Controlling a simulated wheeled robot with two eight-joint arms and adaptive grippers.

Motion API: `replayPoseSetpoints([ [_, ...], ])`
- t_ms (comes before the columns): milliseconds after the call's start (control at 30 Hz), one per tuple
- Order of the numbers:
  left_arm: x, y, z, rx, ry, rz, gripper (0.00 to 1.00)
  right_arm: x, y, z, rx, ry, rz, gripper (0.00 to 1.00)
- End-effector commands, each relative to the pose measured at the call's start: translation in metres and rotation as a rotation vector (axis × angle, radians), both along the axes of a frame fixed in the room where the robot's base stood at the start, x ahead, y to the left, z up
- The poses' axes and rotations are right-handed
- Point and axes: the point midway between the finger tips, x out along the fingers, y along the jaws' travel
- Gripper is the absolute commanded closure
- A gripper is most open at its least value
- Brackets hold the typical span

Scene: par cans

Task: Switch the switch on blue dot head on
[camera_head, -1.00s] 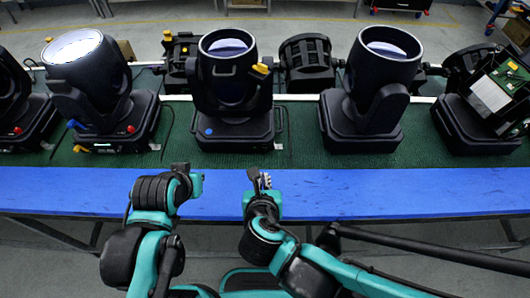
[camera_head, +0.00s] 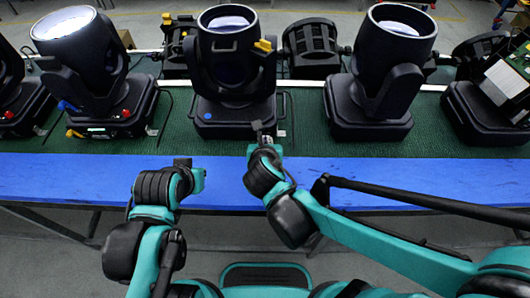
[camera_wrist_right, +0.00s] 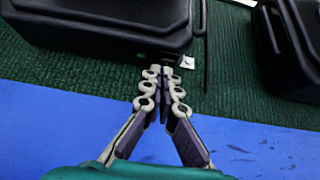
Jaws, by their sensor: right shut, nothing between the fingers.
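The blue dot head (camera_head: 236,80) is a black moving-head light standing upright in the middle of the row, with a small blue dot (camera_head: 207,116) on the front of its base. My right gripper (camera_head: 258,127) is shut and empty, just in front of the right part of that base. In the right wrist view, the shut fingertips (camera_wrist_right: 165,72) are close to the lower edge of the black base (camera_wrist_right: 110,22), beside a small white label (camera_wrist_right: 187,62). I cannot tell whether they touch it. The switch is not clearly visible. My left gripper (camera_head: 184,166) is over the blue strip, and its fingers are unclear.
Other black heads stand left (camera_head: 85,65) and right (camera_head: 380,85) of it on the green mat (camera_head: 300,135). A blue board (camera_head: 400,180) runs along the front and is mostly clear. A thin black cable or handle (camera_wrist_right: 207,50) hangs right of the base.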

Motion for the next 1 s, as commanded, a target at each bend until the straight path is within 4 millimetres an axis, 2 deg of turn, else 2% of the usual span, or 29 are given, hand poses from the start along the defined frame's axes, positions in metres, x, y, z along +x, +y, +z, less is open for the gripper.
replayPoseSetpoints([
  [467, 0.0, 0.0, -0.001, 0.0, 0.0, 0.0, 1.0, 0.007, 0.0, 0.002, 0.0, 0.0, 0.0, 1.0],
  [633, 0.0, 0.0, 0.008, 0.0, 0.0, 0.0, 1.0, 0.024, 0.0, 0.012, 0.0, 0.0, -0.002, 1.0],
  [1000, 0.0, 0.0, 0.008, 0.0, 0.0, 0.0, 1.0, 0.022, 0.0, 0.013, 0.0, -0.001, 0.0, 1.0],
])
